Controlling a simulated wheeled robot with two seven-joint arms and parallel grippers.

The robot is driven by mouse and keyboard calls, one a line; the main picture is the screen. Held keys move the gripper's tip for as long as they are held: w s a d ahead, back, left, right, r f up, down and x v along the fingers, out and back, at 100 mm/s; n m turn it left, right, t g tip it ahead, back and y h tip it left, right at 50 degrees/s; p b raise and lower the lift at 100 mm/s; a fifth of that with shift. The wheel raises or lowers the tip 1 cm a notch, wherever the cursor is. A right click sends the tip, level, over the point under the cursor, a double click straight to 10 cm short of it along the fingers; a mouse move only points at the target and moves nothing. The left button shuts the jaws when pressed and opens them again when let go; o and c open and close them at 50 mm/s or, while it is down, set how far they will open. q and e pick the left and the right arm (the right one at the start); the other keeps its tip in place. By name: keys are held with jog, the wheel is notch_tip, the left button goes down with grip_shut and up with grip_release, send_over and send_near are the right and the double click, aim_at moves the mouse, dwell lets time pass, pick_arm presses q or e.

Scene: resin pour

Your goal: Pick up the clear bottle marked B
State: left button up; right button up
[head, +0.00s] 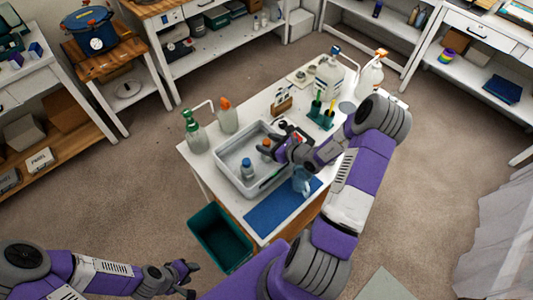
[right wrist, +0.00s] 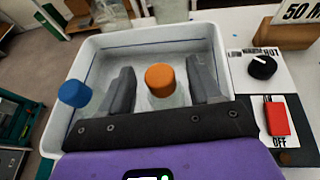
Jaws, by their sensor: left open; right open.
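A clear bottle with an orange cap (right wrist: 160,80) stands in the white tray (right wrist: 75,72); the head view also shows its cap (head: 266,143). A second bottle with a blue cap (right wrist: 74,94) stands in the tray to its left; it also shows in the head view (head: 247,170). No letter can be read on either bottle, so I cannot tell which is B. My right gripper (right wrist: 160,85) is open, with one finger on each side of the orange-capped bottle; contact is not clear. My left gripper (head: 188,278) is open and empty, low at the lower left, away from the table.
A panel with a black knob (right wrist: 262,67) and red switch (right wrist: 277,117) is right of the tray. A clear jug (head: 301,181) stands by a blue mat (head: 270,215). Spray bottles (head: 371,76) stand at the back, green-topped bottle (head: 194,132) at left. A green bin (head: 220,238) is below.

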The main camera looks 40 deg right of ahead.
jog(key=shift+x, duration=1.45)
grip_shut()
